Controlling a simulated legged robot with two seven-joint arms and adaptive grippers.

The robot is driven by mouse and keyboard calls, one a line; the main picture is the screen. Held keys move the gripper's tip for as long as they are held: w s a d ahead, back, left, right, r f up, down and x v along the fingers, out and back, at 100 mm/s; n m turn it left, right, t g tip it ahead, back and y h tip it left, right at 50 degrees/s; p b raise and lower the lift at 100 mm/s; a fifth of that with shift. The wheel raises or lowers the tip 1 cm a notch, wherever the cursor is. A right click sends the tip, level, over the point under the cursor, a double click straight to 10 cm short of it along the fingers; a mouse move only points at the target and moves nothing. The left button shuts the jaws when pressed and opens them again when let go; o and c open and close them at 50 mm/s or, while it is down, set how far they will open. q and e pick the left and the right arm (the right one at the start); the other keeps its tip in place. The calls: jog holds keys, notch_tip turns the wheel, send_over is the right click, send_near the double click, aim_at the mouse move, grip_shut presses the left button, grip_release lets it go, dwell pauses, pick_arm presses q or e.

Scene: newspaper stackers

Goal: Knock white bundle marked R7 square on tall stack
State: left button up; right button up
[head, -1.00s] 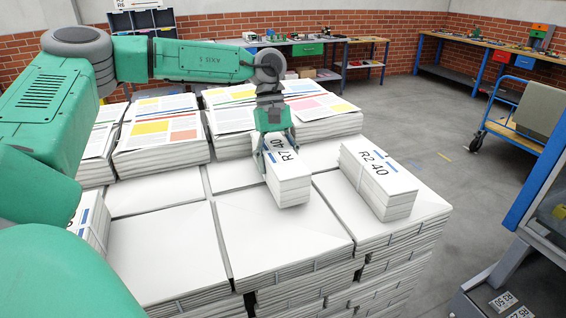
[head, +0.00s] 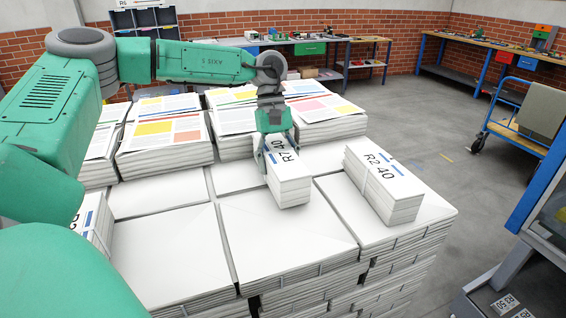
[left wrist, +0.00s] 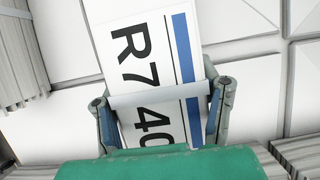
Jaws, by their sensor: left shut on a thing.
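The white bundle marked R7 (head: 290,182) rests on, or just above, the tall stack (head: 280,240) of white bundles, near its middle. Its label "R7 40" with a blue stripe shows large in the left wrist view (left wrist: 135,50). My left gripper (head: 277,150) is shut on this bundle at its far end, with one finger on each side. In the left wrist view both fingers (left wrist: 162,115) flank the bundle, and a pale band crosses its top. The bundle lies slightly turned relative to the seams of the stack. My right gripper is not in view.
A white bundle marked R2 (head: 383,180) lies to the right on the stack. Another labelled bundle (head: 93,222) is at the left, partly behind my arm. Printed newspaper piles (head: 165,135) stand along the back. A blue cart (head: 520,135) stands right on open floor.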

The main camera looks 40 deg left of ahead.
pick_arm(q)
jog(key=shift+a+f, duration=0.1)
jog(key=shift+a, duration=0.45)
jog(key=shift+d, duration=0.35)
jog(key=shift+d+r, duration=0.3)
jog(key=shift+d, duration=0.25)
jog(key=shift+a, duration=0.15)
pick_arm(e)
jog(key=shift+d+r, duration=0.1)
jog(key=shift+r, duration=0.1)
pick_arm(q)
jog(key=shift+a+f, duration=0.25)
jog(key=shift+a, duration=0.4)
jog(key=shift+d+r+p, duration=0.1)
jog(key=shift+d+p, duration=0.15)
jog(key=shift+p, duration=0.05)
jog(key=shift+w+d+r, duration=0.1)
jog(key=shift+d, duration=0.3)
jog(key=shift+a, duration=0.6)
jog(key=shift+d+p, duration=0.3)
jog(key=shift+d, duration=0.15)
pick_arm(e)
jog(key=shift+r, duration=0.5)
